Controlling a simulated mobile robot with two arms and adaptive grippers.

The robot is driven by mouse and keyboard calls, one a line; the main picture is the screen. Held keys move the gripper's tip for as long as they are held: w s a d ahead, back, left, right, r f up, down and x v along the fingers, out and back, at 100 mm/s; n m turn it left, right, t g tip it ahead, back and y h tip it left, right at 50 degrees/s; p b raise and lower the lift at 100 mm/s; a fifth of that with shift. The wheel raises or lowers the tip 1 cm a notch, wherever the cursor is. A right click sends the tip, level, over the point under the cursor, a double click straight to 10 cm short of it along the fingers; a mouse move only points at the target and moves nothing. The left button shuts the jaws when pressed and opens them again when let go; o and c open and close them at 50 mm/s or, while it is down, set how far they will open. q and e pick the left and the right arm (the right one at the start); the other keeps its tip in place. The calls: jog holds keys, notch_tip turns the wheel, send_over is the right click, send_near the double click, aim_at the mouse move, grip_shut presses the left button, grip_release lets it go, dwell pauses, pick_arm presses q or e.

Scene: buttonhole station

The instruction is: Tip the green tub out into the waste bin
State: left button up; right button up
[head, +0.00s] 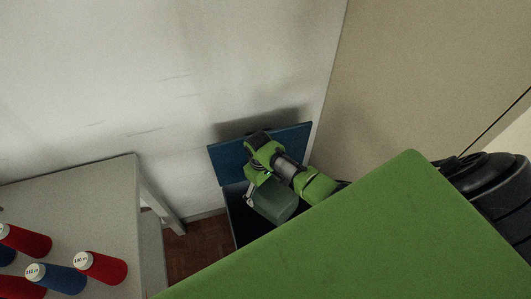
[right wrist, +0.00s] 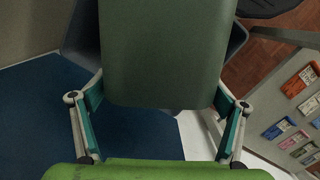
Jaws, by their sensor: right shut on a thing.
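The dark green tub (head: 273,202) is in my right gripper (head: 257,183), over the opening of the waste bin. In the right wrist view the tub (right wrist: 165,50) fills the upper middle, with a finger of the right gripper (right wrist: 160,98) on each side of it. The tub looks tilted; its mouth and anything inside are hidden. The dark blue waste bin (head: 237,207) stands by the wall with its lid (head: 229,163) raised. The lid also shows in the right wrist view (right wrist: 35,115). My left gripper is not in view.
A grey table (head: 80,200) at the left bears several red and blue thread spools (head: 100,267). A gap of brown floor (head: 195,252) lies between table and bin. A pale wall (head: 170,80) stands behind the bin, and a beige panel (head: 420,70) rises at the right.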

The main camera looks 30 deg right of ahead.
jog(key=shift+w+a+f+g+h+b, duration=0.15)
jog(key=shift+f+g+b, duration=0.3)
jog(key=shift+b, duration=0.4)
jog(key=shift+w+d+f+g+h+b, duration=0.15)
jog(key=shift+f+g+b, duration=0.25)
jog(key=shift+b, duration=0.4)
jog(key=shift+f+g+b, duration=0.1)
jog(key=shift+g+b, duration=0.65)
jog(key=shift+b, duration=0.55)
jog(key=shift+s, duration=0.1)
notch_tip(320, 180, up, 2)
jog(key=shift+r+p, duration=0.2)
jog(key=shift+p, duration=1.05)
jog(key=shift+a+p, duration=0.1)
jog(key=shift+p, duration=0.2)
notch_tip(320, 180, down, 2)
jog(key=shift+f+b, duration=0.2)
jog(key=shift+b, duration=0.75)
jog(key=shift+r, duration=0.1)
